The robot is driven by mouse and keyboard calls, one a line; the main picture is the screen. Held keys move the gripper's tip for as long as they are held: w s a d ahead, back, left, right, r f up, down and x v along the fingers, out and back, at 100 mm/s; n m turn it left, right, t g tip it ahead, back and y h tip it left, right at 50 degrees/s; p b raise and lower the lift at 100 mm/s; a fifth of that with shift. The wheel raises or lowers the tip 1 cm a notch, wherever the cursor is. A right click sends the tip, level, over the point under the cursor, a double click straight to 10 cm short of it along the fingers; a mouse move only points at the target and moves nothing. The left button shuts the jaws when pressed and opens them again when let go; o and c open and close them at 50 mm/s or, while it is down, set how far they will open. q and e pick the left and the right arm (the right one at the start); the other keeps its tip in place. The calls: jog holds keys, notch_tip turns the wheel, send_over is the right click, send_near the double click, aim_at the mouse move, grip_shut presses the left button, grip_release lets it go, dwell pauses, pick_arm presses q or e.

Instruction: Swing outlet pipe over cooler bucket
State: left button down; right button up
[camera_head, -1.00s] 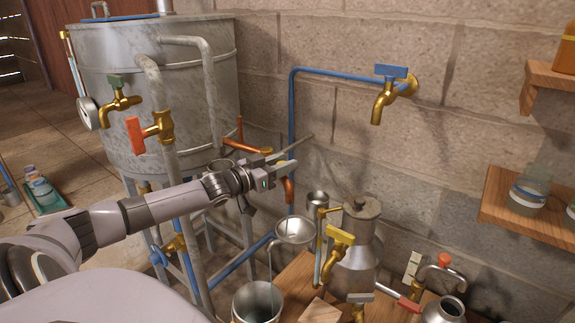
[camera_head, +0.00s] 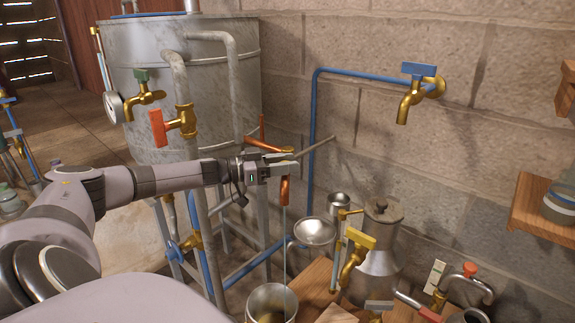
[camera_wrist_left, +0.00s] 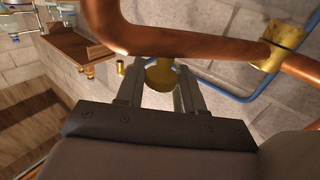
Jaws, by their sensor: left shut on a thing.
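The copper outlet pipe (camera_head: 284,190) bends down beside my left gripper (camera_head: 289,161), and its open end hangs above a metal bucket (camera_head: 272,300). In the left wrist view the copper pipe (camera_wrist_left: 190,45) crosses just beyond the fingers. My left gripper (camera_wrist_left: 160,88) is shut on a round brass knob (camera_wrist_left: 160,74) at the pipe, which is partly hidden by the fingers. A thin pale line runs from below the pipe end down to the bucket. The bucket holds something yellowish. My right gripper is not in view.
A large metal still (camera_head: 180,80) with brass taps stands at the left. A funnel (camera_head: 315,231) and a metal flask (camera_head: 375,255) with a brass tap are right of the pipe. A blue-handled wall tap (camera_head: 412,95) and wooden shelf (camera_head: 545,215) are further right.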

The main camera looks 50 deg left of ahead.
pick_arm(q)
jog(key=c, duration=0.8)
grip_release()
jog(key=v, duration=0.7)
